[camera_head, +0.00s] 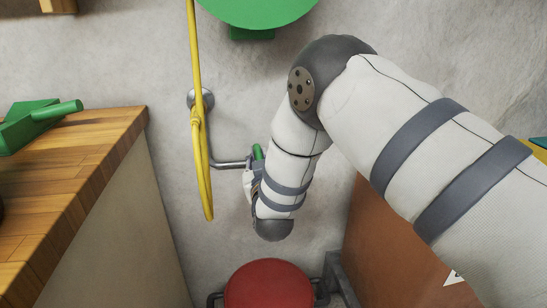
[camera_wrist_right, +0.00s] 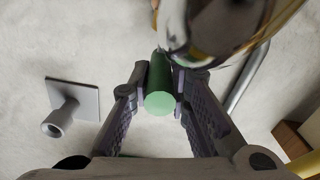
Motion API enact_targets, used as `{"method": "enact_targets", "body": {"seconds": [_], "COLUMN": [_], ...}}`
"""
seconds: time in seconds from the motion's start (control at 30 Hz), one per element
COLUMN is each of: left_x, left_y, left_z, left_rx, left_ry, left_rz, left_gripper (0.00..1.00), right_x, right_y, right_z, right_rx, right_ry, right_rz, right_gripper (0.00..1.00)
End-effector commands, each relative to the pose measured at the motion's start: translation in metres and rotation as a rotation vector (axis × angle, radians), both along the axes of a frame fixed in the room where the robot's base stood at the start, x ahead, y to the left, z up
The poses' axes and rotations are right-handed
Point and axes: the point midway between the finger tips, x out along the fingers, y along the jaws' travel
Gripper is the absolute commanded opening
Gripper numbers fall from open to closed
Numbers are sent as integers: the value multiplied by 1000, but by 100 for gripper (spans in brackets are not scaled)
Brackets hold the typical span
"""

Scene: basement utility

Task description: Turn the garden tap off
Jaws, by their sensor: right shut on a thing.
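The garden tap is on the wall, with its grey metal pipe (camera_head: 232,163) running to the right toward my right gripper (camera_head: 252,182). Its green handle (camera_head: 257,152) shows just above that gripper, and my forearm and wrist hide much of the tap. In the right wrist view, the round green handle (camera_wrist_right: 159,103) lies between the two fingers of my right gripper (camera_wrist_right: 158,88), which is shut on it. Shiny metal (camera_wrist_right: 205,25) fills the top of that view beyond the handle. My left gripper is not in view.
A yellow hose (camera_head: 205,190) hangs left of the gripper, close to the tap pipe. A wooden counter (camera_head: 100,150) with a green object (camera_head: 40,118) stands at left. A red round thing (camera_head: 268,285) is below the gripper. A brown panel (camera_head: 385,240) stands at right.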

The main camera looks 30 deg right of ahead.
Motion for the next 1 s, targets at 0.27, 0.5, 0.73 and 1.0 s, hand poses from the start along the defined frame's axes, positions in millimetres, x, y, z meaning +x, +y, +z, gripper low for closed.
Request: {"method": "enact_targets", "body": {"seconds": [0.27,0.5,0.73,1.0], "left_x": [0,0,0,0], "left_y": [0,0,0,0], "left_z": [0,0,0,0], "left_rx": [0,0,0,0], "left_ry": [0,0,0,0], "left_rz": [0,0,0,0], "left_gripper": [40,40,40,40], "right_x": [1,1,-10,-74], "right_y": [0,0,5,36], "right_z": [3,2,1,1], "right_rx": [1,1,1,1], "right_ry": [-8,-5,-2,-1], "right_rz": [0,1,1,3], "right_gripper": [19,38,38,38]}}
